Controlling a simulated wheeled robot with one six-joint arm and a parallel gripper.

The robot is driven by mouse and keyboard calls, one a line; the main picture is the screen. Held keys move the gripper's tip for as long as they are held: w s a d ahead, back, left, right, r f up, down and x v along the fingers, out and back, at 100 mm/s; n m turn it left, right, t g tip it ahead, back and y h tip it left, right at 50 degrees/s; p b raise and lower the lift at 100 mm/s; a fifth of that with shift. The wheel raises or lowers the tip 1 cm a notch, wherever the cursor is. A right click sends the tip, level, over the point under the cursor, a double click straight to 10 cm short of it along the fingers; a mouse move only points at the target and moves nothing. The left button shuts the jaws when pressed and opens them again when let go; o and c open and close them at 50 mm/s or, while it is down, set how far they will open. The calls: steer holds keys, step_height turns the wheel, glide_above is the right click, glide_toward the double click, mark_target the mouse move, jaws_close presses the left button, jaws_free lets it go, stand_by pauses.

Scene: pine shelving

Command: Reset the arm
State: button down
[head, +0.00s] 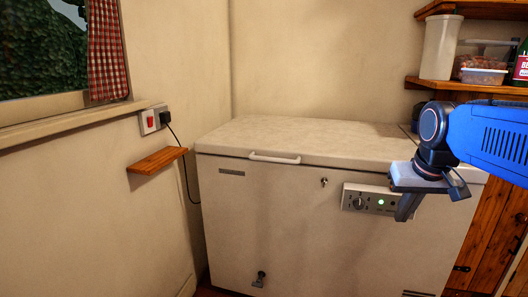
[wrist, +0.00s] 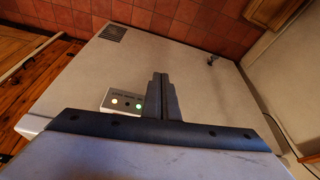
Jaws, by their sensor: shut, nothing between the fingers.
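My gripper (head: 407,210) is at the right in the head view, at the end of my blue arm. It points down in front of the upper right of a white chest freezer (head: 240,225). In the wrist view my gripper (wrist: 158,78) shows its fingers together with nothing between them, against the freezer's front (wrist: 185,60). The freezer's control panel (head: 365,199), with a dial and a lit green light, is just left of the fingers. The panel also shows in the wrist view (wrist: 122,101). I cannot tell whether the fingers touch the freezer.
The freezer lid (head: 290,137) is closed, with a white handle (head: 274,158). A small wooden shelf (head: 157,160) and a socket with a plug (head: 153,119) are on the left wall. Wooden shelves (head: 470,87) hold containers at the upper right. The lid top is mostly clear.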

steer(key=s+a+f, duration=0.2)
steer(key=s+f, duration=0.4)
steer(key=s, duration=0.1)
steer(key=s+a+f+n, duration=0.1)
steer(key=s+a+f, duration=0.1)
steer(key=s+f, duration=0.5)
steer(key=shift+s+a+t+y, duration=0.25)
steer(key=shift+s+t+y, duration=0.05)
steer(key=shift+s, duration=0.3)
